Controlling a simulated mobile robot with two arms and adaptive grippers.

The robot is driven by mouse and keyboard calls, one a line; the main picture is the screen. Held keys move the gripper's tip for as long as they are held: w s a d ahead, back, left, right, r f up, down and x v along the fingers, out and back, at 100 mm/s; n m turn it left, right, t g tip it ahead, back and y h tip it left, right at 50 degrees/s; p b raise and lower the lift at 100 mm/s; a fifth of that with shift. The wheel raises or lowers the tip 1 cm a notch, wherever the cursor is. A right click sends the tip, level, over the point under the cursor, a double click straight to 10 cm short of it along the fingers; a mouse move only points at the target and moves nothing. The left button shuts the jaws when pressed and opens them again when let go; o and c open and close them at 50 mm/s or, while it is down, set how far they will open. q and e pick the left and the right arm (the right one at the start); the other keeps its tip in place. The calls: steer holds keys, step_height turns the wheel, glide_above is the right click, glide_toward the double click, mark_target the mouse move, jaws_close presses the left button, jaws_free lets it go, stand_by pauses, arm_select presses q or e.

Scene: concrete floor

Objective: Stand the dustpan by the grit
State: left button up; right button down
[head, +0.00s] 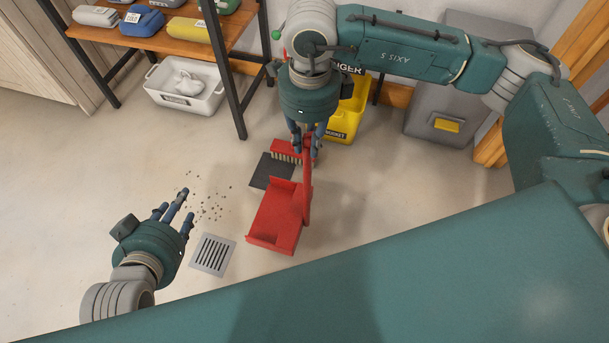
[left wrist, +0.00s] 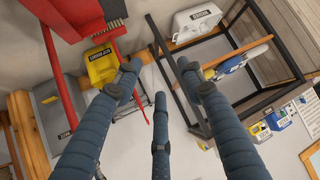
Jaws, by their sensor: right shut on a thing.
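The red dustpan (head: 272,218) is in the middle of the head view, its pan to the right of the grit and its long handle rising towards my right gripper. My right gripper (head: 308,143) is shut on the top of that handle. Whether the pan touches the floor I cannot tell. The grit (head: 209,203) is a loose scatter of dark specks on the floor. My left gripper (head: 181,205) is open and empty beside the grit, at its lower left. Its spread fingers (left wrist: 158,90) fill the left wrist view, with red parts at upper left.
A red brush (head: 285,148) with pale bristles lies by a dark flat piece (head: 271,171) behind the pan. A floor grate (head: 213,254) is left of the pan. A yellow bucket (head: 347,115), grey bin (head: 440,105), white tub (head: 187,92) and shelf (head: 215,40) stand behind.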

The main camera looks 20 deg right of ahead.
mark_target(307, 171)
step_height(307, 171, down, 8)
steer(key=shift+r+b, duration=0.25)
steer(key=shift+b, duration=0.45)
step_height(307, 171, down, 4)
steer(key=shift+r+b, duration=0.1)
steer(key=shift+b, duration=0.35)
arm_select(q)
steer(key=w+d+r+t+h, duration=0.1)
steer(key=w+r+t, duration=0.2)
steer(key=r, duration=0.3)
steer(key=w+d+r+t+h, duration=0.1)
steer(key=w+d+r+t, duration=0.1)
steer(key=r, duration=0.5)
steer(key=shift+w+d+r+t, duration=0.2)
steer(key=shift+w+t, duration=0.4)
steer(key=shift+t, duration=0.5)
steer(key=shift+r, duration=0.35)
arm_select(e)
steer(key=shift+f, duration=0.25)
steer(key=c, duration=1.6)
jaws_free()
arm_select(q)
steer(key=shift+r+h, duration=0.3)
